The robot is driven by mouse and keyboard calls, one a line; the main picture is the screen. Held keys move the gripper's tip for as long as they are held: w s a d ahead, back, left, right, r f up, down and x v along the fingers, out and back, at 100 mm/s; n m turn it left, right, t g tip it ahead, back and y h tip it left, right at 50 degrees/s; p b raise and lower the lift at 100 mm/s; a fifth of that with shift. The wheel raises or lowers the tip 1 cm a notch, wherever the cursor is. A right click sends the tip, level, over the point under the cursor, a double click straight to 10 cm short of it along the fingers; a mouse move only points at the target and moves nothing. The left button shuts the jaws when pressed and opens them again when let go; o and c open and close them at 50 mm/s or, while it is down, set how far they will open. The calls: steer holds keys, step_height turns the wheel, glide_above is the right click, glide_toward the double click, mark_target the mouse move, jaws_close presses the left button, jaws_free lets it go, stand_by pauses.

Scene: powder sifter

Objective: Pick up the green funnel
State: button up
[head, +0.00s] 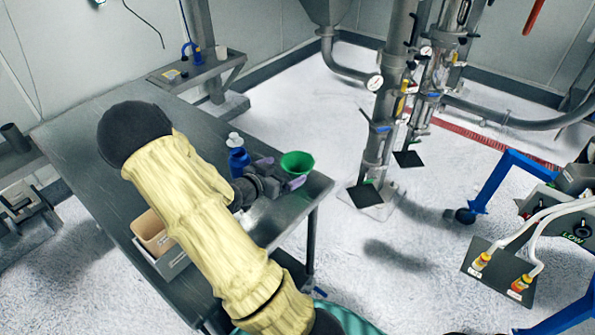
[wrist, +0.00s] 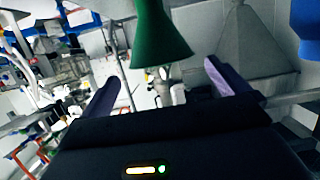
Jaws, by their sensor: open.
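In the wrist view, which looks upside down, the funnel (wrist: 160,38) lies ahead of and between the two finger lines. My gripper (head: 281,172) is open and low over the table, just left of the funnel, its purple fingers pointing towards it. In the wrist view my gripper (wrist: 163,76) shows a wide empty gap between the fingers. I cannot tell whether a finger touches the funnel. Its lower part is hidden in the head view.
A blue bottle (head: 238,160) with a pale cap stands close behind my gripper. A tan container (head: 152,232) sits at the table's near edge. The metal table (head: 85,135) is bare at left. Pipework (head: 385,120) stands on the floor beyond its right end.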

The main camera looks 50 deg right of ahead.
mark_target(305, 161)
steer(key=shift+d+f, duration=0.45)
steer(key=shift+d, duration=0.2)
steer(key=shift+w, duration=0.1)
steer(key=p+x, duration=0.1)
steer(key=x, duration=0.4)
steer(key=shift+d+f, duration=0.1)
steer(key=shift+d, duration=0.2)
steer(key=shift+w+d+f, duration=0.15)
steer(key=shift+d, duration=0.15)
steer(key=shift+a, duration=0.2)
steer(key=shift+d, duration=0.2)
steer(key=shift+s, duration=0.25)
steer(key=shift+c, duration=0.9)
steer(key=shift+a, duration=0.1)
steer(key=c, duration=0.7)
